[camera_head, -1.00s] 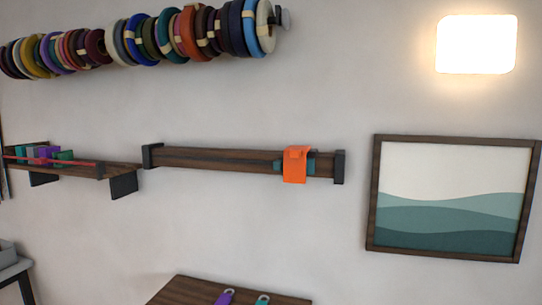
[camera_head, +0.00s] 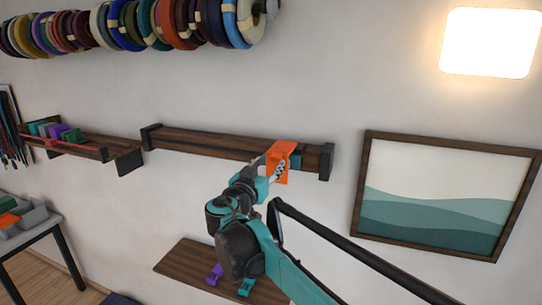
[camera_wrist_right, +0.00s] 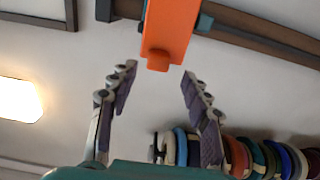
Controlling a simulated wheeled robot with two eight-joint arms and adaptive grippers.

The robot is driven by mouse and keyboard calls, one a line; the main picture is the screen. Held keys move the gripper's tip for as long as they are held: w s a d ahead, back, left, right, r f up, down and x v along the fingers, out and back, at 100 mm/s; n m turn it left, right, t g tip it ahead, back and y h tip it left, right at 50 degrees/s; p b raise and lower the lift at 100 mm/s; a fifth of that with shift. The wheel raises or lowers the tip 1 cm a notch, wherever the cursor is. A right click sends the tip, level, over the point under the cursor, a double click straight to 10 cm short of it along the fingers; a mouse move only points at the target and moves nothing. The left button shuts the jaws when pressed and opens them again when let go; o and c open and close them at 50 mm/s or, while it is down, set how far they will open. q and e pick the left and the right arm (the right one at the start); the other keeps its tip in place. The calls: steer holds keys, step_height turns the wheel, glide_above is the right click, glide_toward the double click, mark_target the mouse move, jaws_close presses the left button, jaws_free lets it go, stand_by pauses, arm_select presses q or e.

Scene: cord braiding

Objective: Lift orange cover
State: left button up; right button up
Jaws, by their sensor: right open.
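The orange cover (camera_head: 281,153) hangs over the right part of a dark wooden wall rail (camera_head: 205,142), on a teal piece (camera_head: 296,160). In the right wrist view the cover (camera_wrist_right: 169,30) hangs at top centre, its lower end just beyond the fingertips. My right gripper (camera_head: 277,174) is at the cover's lower end in the head view, partly overlapping it. In the wrist view the right gripper (camera_wrist_right: 158,78) is open, fingers spread to either side, with nothing between them. My left gripper is not in view.
A framed wave picture (camera_head: 440,205) hangs right of the rail. A small shelf (camera_head: 85,143) with coloured blocks is on the left. Spools (camera_head: 130,22) hang above. A wooden board (camera_head: 185,263) with purple and teal clips lies below my right arm.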

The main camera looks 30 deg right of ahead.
mark_target(274, 158)
steer(key=x, duration=0.4)
steer(key=shift+d+p, duration=0.25)
steer(key=shift+p, duration=0.1)
steer(key=shift+w, duration=0.1)
steer(key=shift+a, duration=0.1)
jaws_close()
steer(key=shift+r, duration=0.1)
